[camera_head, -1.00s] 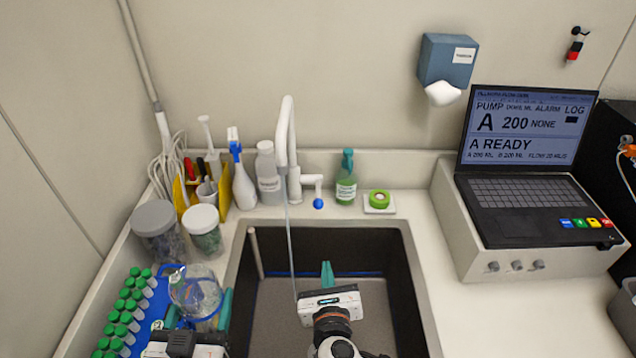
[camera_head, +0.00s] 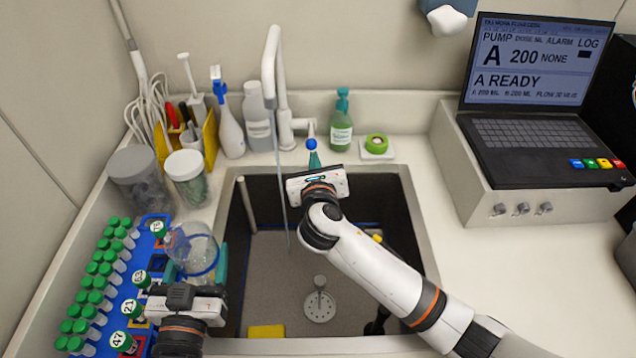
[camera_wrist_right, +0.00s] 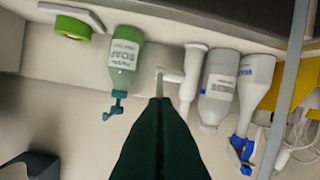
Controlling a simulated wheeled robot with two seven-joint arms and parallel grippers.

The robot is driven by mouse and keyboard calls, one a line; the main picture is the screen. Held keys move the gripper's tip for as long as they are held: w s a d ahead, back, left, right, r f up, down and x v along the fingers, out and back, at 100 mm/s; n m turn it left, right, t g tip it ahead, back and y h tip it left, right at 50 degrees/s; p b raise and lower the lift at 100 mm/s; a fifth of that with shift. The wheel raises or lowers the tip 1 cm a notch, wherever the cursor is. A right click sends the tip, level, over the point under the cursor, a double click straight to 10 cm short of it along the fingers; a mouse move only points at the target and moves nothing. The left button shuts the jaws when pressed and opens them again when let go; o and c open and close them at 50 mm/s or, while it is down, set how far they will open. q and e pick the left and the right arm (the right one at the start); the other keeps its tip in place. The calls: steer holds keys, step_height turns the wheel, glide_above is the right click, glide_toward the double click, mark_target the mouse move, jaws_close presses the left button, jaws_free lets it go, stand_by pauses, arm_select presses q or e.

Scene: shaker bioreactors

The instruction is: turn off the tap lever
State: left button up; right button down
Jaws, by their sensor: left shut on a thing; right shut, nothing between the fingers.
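The white tap (camera_head: 281,90) stands behind the sink, and a thin stream of water (camera_head: 287,195) runs from its spout. Its short side lever (camera_head: 312,130) ends in a blue ball (camera_head: 312,144). My right gripper (camera_head: 314,160) is shut and empty, its teal fingertips just below the ball; I cannot tell if they touch. In the right wrist view the fingers (camera_wrist_right: 160,102) cover the lever's end, and the white lever arm (camera_wrist_right: 172,76) shows beyond. My left gripper (camera_head: 196,264) is shut on a clear round vessel (camera_head: 199,246) with a blue band, at the sink's left edge.
A green soap bottle (camera_head: 341,125) and a green tape roll (camera_head: 376,143) stand right of the lever. White bottles (camera_head: 258,118) stand left of the tap. A tube rack (camera_head: 150,230) is at left, and a laptop (camera_head: 540,130) at right. The sink floor (camera_head: 265,285) is mostly clear.

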mark_target(314, 141)
arm_select(q)
steer(key=shift+s+r, duration=0.1)
arm_select(e)
steer(key=shift+w+a+r, duration=0.1)
steer(key=shift+w+r, duration=0.05)
steer(key=shift+r, duration=0.3)
